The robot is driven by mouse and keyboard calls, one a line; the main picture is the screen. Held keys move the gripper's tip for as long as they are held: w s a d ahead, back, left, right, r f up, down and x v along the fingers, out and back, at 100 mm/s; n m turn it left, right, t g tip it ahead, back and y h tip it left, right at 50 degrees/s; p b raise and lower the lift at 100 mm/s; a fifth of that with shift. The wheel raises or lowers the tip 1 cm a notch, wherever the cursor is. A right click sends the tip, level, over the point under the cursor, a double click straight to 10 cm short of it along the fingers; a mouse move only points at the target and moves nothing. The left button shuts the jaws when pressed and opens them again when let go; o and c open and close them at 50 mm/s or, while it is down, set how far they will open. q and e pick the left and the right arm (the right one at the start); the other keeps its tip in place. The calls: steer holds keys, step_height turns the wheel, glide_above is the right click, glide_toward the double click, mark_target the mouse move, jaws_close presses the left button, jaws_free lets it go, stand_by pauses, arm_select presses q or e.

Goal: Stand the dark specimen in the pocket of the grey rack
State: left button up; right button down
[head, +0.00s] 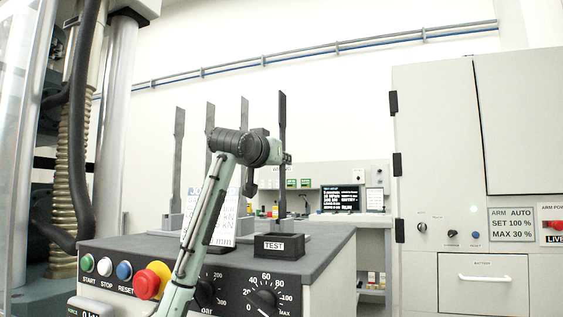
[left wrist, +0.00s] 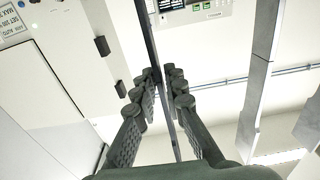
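The dark specimen (head: 283,112) is a tall thin bar, upright above a dark block labelled TEST (head: 283,247). Its lower end appears just above the block; I cannot tell the exact gap. My left gripper (head: 286,158) is at the bar's middle. In the left wrist view the left gripper's fingers (left wrist: 161,75) are closed on both sides of the dark specimen (left wrist: 149,35). A light grey rack (head: 172,222) stands further left on the machine top, with grey specimens (head: 179,150) upright around it. My arm hides part of the rack, so its pockets are not clear. My right gripper is not in view.
The console has coloured buttons, a red emergency stop (head: 147,284) and a dial (head: 263,302). A testing machine column (head: 118,120) stands at left and a grey cabinet (head: 440,150) at right. Further grey specimens (head: 244,115) stand close behind my arm.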

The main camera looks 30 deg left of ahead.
arm_select(q)
steer(key=shift+o, duration=1.4)
steer(key=shift+w+f, duration=0.1)
steer(key=shift+f, duration=0.1)
steer(key=v, duration=1.2)
